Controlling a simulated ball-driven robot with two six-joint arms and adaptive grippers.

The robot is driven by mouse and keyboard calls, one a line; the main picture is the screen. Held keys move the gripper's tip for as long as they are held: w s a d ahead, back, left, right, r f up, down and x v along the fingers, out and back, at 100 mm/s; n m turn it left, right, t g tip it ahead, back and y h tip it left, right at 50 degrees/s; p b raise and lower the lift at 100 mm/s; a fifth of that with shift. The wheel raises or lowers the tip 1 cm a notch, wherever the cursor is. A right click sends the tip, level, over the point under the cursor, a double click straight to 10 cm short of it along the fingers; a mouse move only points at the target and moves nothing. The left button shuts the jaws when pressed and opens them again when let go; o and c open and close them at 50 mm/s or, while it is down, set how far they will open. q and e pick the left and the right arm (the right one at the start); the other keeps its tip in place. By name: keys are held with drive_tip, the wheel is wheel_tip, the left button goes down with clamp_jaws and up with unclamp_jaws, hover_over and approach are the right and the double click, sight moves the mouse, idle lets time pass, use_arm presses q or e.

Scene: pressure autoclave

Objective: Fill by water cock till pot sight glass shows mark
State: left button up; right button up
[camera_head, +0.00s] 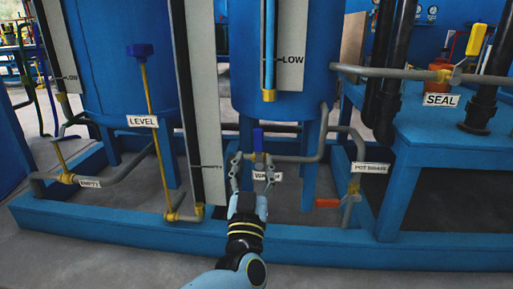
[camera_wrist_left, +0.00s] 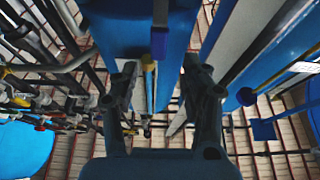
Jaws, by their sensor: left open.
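The water cock (camera_head: 258,139) has an upright blue handle, low under the blue pot (camera_head: 307,95). Its label (camera_head: 263,176) is partly hidden by my gripper. My left gripper (camera_head: 250,160) is open, its fingers at either side of the cock, below the handle top. I cannot tell whether they touch it. I cannot make out a water level. My right gripper is not in view.
To the left is a tall LEVEL rod (camera_head: 150,90) with a blue knob. To the right are the pot drain valve (camera_head: 328,202) with an orange handle and the SEAL valve (camera_head: 476,40) with a yellow handle. A blue frame rail (camera_head: 330,243) runs along the front.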

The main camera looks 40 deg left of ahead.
use_arm(q)
drive_tip(key=shift+v, duration=1.85)
